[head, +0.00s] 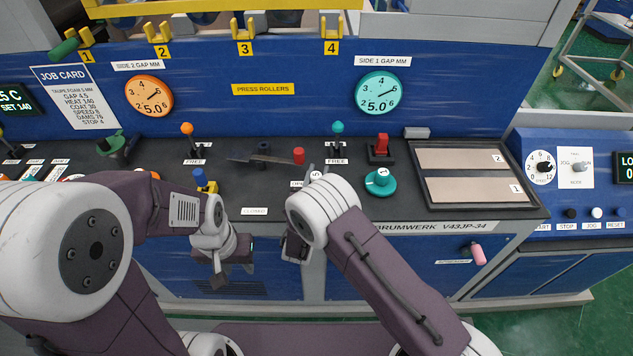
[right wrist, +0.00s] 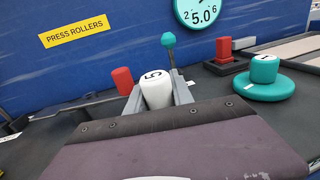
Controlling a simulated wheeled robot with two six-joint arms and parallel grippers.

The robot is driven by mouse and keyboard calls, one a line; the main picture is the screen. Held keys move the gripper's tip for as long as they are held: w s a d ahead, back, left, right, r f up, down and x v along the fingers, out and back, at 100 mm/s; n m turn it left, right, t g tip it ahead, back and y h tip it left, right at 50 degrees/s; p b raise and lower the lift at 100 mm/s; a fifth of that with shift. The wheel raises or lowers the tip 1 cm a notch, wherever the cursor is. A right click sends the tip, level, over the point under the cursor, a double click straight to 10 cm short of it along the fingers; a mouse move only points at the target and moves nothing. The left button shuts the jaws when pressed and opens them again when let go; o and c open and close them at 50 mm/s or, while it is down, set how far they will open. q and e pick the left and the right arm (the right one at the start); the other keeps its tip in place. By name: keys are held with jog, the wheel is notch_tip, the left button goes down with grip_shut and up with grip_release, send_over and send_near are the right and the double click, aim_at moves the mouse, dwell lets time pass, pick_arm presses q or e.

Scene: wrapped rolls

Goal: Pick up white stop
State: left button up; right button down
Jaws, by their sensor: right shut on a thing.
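The white stop (right wrist: 156,88) is a small white cylinder marked 5 on its top. In the head view its top (head: 316,175) shows just beyond my right arm. My right gripper (right wrist: 160,92) is shut on it, with a grey finger on each side. The stop's lower part is hidden by the gripper, and I cannot tell whether it touches the bench. My left gripper (head: 218,272) hangs at the bench's front edge, away from the stop. Its fingers are too small and overlapped to judge.
A teal stop marked 1 (right wrist: 264,70) on a teal disc (right wrist: 264,86) stands to the right. A red-knobbed lever (head: 299,156), a teal-knobbed lever (head: 337,128) and a red block (head: 381,143) are nearby. A framed tray (head: 416,147) lies at the right.

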jog(key=s+d+r+b, duration=0.1)
jog(key=s+d+r, duration=0.5)
jog(key=d+r, duration=0.4)
jog(key=shift+r, duration=0.5)
